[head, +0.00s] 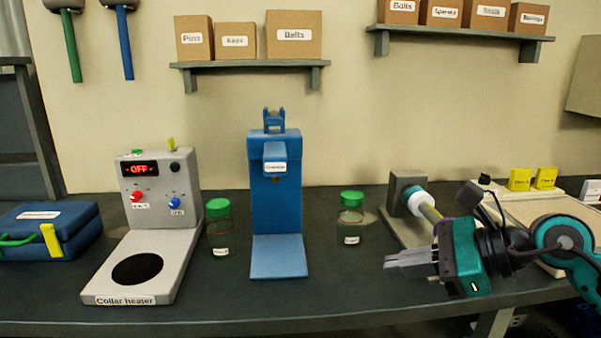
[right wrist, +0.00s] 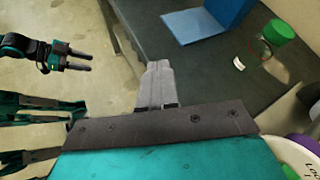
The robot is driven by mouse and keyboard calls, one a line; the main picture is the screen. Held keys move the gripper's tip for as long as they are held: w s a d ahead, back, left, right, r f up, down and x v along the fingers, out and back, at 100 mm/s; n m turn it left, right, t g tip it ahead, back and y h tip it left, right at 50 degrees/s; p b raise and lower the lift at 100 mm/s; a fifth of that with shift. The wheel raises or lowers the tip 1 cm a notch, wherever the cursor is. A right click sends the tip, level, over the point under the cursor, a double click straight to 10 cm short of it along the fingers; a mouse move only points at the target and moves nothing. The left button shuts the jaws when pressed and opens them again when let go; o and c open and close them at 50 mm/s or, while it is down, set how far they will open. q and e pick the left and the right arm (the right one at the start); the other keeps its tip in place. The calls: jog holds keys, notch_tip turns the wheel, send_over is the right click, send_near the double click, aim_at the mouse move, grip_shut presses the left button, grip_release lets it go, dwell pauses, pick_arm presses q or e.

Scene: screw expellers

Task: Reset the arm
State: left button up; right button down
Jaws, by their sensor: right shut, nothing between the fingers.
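My right gripper (head: 388,262) is at the right of the head view, its teal body over the front part of the bench and its grey fingers pointing left. The fingers are together with nothing between them. In the right wrist view the same shut fingers (right wrist: 160,68) show above the bench edge. My left gripper (right wrist: 88,62) shows small at the left of the right wrist view, away from the bench. Its two dark fingers look apart and empty. It is not in the head view.
A grey collar heater (head: 140,240) reading OFF, a blue press (head: 276,215) and green-lidded jars (head: 218,228), (head: 350,218) stand on the dark bench (head: 330,292). A blue case (head: 60,225) is at the left. A grey-bracketed device (head: 407,190) stands behind my right gripper. The bench front is mostly clear.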

jog(key=s+a+m+y+p, duration=0.2)
jog(key=a+m+y, duration=0.3)
jog(key=m, duration=0.2)
jog(key=s+d+f+m+t+h+p, duration=0.15)
jog(key=d+f+m+t+h, duration=0.35)
jog(key=m, duration=1.1)
jog(key=s+d+f+m+t+h+p, duration=0.15)
jog(key=f+m+t+h, duration=0.55)
jog(key=m, duration=0.9)
pick_arm(q)
jog(key=shift+y, duration=0.5)
jog(key=a+r, duration=0.1)
jog(key=s+r+p, duration=0.1)
jog(key=s+a+r, duration=0.1)
jog(key=shift+a+r, duration=0.25)
jog(key=shift+a, duration=0.05)
pick_arm(e)
jog(key=s+d+f+m+g+h, duration=0.1)
jog(key=s+f+m+g+h, duration=0.1)
jog(key=s+f+m+g, duration=0.5)
jog(key=s+f+m, duration=0.3)
jog(key=s+f, duration=0.1)
jog(key=f, duration=0.3)
jog(key=shift+d+f+m, duration=0.2)
jog(key=shift+f+m, duration=0.1)
jog(key=shift+f, duration=0.1)
pick_arm(q)
jog(key=shift+d, duration=0.15)
